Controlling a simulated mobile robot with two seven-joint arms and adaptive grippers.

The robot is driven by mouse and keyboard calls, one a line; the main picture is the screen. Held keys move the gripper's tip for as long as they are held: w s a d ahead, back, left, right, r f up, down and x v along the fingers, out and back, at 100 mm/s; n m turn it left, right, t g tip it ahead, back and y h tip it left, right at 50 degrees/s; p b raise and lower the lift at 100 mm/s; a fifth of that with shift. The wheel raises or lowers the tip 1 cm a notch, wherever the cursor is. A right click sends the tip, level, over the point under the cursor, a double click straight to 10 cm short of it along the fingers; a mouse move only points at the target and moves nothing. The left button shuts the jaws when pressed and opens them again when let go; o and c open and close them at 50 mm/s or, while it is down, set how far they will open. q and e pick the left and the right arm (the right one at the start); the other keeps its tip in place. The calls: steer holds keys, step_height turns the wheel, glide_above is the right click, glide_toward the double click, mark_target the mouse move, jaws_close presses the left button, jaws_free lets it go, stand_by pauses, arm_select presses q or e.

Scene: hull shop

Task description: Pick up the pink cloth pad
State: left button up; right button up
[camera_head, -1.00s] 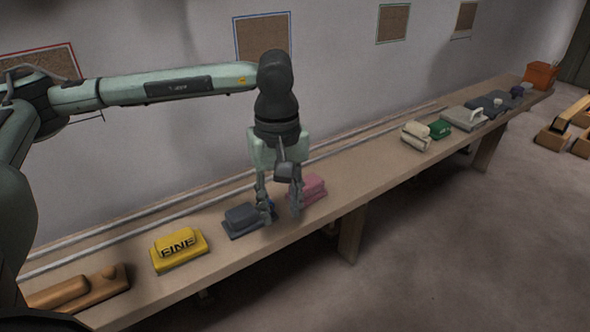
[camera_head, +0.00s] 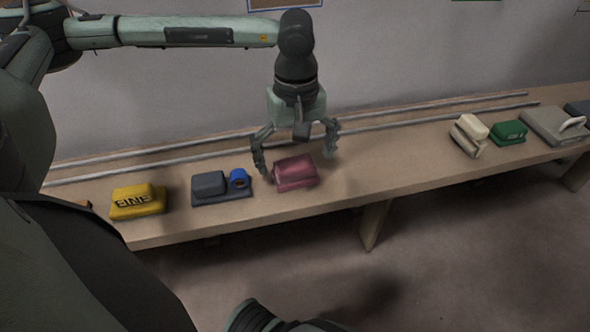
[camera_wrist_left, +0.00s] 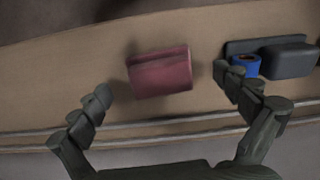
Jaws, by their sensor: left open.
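The pink cloth pad (camera_head: 295,172) lies on the bench, right of a dark grey block. My left gripper (camera_head: 298,170) is open, pointing down over the pad, with one finger on each side of it. In the left wrist view the pad (camera_wrist_left: 160,73) lies ahead of and between the spread fingertips (camera_wrist_left: 158,92), with bench showing between it and the left finger. I cannot tell whether any finger touches it. My right gripper is not clearly in view; a dark green and black part of my own body shows at the bottom of the head view.
A dark grey block (camera_head: 209,185) with a blue roll (camera_head: 239,179) stands close left of the pad. A yellow block (camera_head: 137,202) is farther left. Cream (camera_head: 473,128) and green (camera_head: 508,132) blocks stand right. Two rails (camera_head: 400,122) run along the back. Bench right of the pad is clear.

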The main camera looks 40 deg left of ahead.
arm_select(q)
steer(key=shift+f, duration=1.4)
steer(key=shift+c, duration=0.6)
steer(key=c, duration=1.3)
